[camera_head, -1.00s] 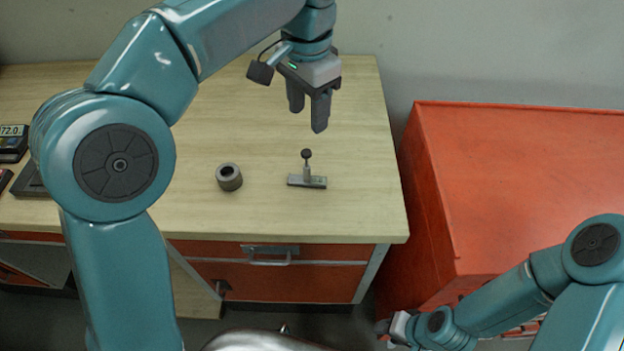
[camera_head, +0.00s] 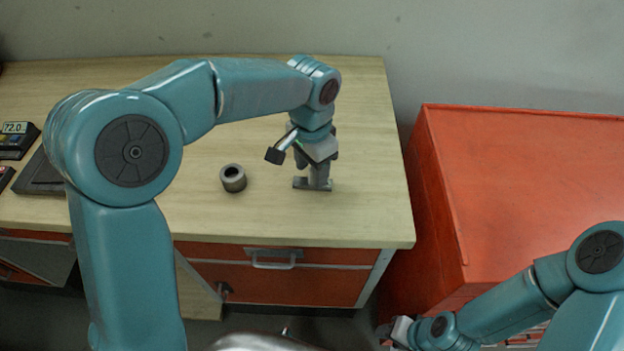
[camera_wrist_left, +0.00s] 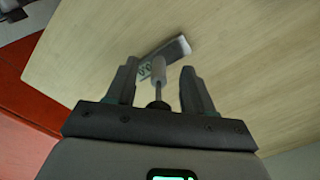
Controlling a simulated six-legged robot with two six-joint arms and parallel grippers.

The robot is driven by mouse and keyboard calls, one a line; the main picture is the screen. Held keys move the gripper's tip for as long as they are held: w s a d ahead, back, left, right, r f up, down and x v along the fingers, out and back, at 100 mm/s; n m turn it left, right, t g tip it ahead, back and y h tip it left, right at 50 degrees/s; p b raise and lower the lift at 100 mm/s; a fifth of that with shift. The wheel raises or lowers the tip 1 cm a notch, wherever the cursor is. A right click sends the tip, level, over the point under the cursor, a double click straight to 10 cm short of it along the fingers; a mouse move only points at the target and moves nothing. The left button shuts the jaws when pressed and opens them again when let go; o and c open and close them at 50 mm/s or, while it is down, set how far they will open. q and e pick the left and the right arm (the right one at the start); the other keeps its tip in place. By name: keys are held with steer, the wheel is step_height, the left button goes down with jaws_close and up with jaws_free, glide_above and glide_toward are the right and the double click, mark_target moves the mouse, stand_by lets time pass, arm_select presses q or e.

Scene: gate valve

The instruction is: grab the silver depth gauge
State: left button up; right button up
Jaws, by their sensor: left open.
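The silver depth gauge stands on the wooden bench. Its flat base (camera_head: 312,184) shows below my left gripper in the head view, and its upper part is hidden there. In the left wrist view the gauge's stem (camera_wrist_left: 158,72) stands between the two fingers. My left gripper (camera_head: 312,176) is open around the stem, with a finger on each side and gaps visible. It also shows in the left wrist view (camera_wrist_left: 158,85). My right gripper (camera_head: 392,330) is low at the bottom right, away from the bench; its jaws are too small to judge.
A grey hollow cylinder (camera_head: 233,178) stands on the bench (camera_head: 365,215) to the left of the gauge. A dark meter with a display (camera_head: 16,138) and a dark flat object (camera_head: 40,178) lie at the far left. A red cabinet (camera_head: 530,180) stands on the right.

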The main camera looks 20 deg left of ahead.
arm_select(q)
steer(key=shift+w+f, duration=0.1)
steer(key=shift+f, duration=0.35)
steer(key=shift+d+r, duration=0.1)
steer(key=shift+s, duration=0.2)
steer(key=shift+c, duration=0.9)
steer(key=shift+w, duration=0.15)
jaws_close()
steer(key=shift+r, duration=0.1)
